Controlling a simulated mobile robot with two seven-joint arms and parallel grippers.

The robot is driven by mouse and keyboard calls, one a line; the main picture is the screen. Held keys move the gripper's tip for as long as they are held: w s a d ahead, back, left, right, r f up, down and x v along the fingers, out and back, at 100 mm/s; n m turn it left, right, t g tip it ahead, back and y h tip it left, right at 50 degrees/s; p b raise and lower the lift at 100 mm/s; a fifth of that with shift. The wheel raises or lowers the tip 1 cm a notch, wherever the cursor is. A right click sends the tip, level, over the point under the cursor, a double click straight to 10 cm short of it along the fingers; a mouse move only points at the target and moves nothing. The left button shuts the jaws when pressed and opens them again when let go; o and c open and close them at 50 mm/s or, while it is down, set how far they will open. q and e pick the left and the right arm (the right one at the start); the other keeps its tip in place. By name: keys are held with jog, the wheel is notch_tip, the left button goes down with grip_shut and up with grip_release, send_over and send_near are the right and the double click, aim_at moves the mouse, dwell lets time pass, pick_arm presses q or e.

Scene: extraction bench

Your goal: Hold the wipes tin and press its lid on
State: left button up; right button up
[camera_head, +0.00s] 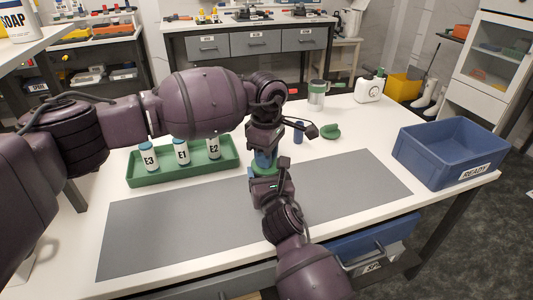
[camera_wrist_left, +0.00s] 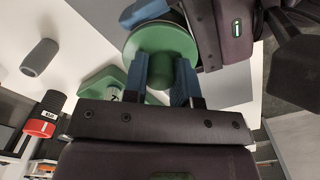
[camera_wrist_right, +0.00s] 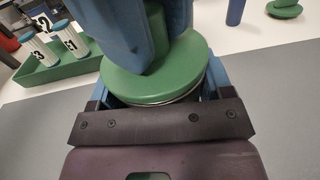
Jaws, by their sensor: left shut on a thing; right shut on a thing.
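The tin's round green lid (camera_wrist_right: 155,75) is in the middle of the right wrist view, with its knob (camera_wrist_left: 160,70) in the left wrist view. My left gripper (camera_head: 264,158) is shut on the knob from above. My right gripper (camera_head: 268,182) is shut around the tin (camera_wrist_right: 165,103) from the near side, just below the lid. Only a thin silvery edge of the tin shows under the lid; the rest is hidden by my gripper. The lid lies on or right over the tin; I cannot tell whether it is fully down.
A green tray (camera_head: 180,172) with bottles E3, E1 and E2 stands to the left. A blue READY crate (camera_head: 430,160) is at the right. A blue cylinder (camera_head: 298,132), a green object (camera_head: 331,131) and a mug (camera_head: 317,96) stand behind. The grey mat (camera_head: 150,235) is clear around my grippers.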

pick_arm(q)
jog(key=shift+f, duration=0.25)
jog(key=o, duration=1)
notch_tip(320, 180, up, 12)
jog(key=shift+r, duration=0.1)
pick_arm(e)
jog(key=o, duration=1.3)
